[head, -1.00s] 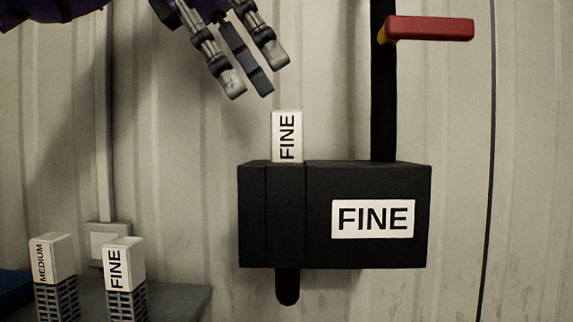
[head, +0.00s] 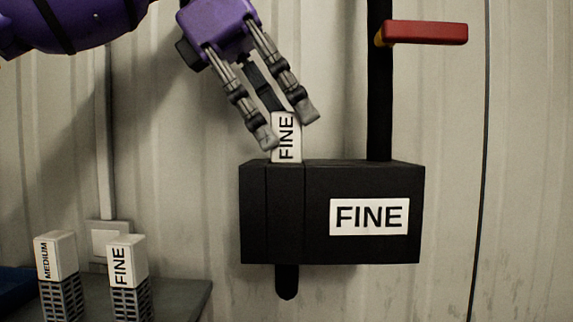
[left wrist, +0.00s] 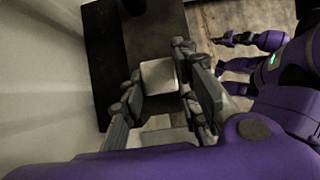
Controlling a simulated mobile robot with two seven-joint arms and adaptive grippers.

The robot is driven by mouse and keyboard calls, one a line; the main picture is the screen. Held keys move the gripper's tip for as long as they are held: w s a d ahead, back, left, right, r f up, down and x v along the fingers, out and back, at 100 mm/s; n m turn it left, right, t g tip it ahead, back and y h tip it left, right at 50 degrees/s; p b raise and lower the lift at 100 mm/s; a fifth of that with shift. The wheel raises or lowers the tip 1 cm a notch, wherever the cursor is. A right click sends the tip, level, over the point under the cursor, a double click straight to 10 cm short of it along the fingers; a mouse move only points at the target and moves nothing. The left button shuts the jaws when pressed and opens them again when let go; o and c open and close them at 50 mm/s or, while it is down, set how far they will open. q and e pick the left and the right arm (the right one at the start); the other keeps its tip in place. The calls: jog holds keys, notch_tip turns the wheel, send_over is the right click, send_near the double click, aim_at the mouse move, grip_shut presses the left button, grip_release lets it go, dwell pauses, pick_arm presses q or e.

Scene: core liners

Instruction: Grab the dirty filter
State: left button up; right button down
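A white-topped filter labelled FINE (head: 286,148) stands upright out of the top of a black housing (head: 365,182), also labelled FINE. Only its upper part shows; the rest is hidden inside. My left gripper (head: 290,129) comes down from the upper left, with one fingertip on each side of the filter's top. In the left wrist view the filter's pale top (left wrist: 158,76) lies between the spread fingers, with a gap on at least one side. No firm hold shows. My right gripper seems to show at the upper right of the left wrist view, too small to read.
Two other filters, MEDIUM (head: 57,258) and FINE (head: 127,262), with dark lattice bodies, stand on a grey table (head: 185,296) at lower left. A red handle (head: 425,33) on a black post is right of my gripper. A corrugated wall is close behind.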

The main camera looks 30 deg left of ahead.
pick_arm(q)
grip_shut()
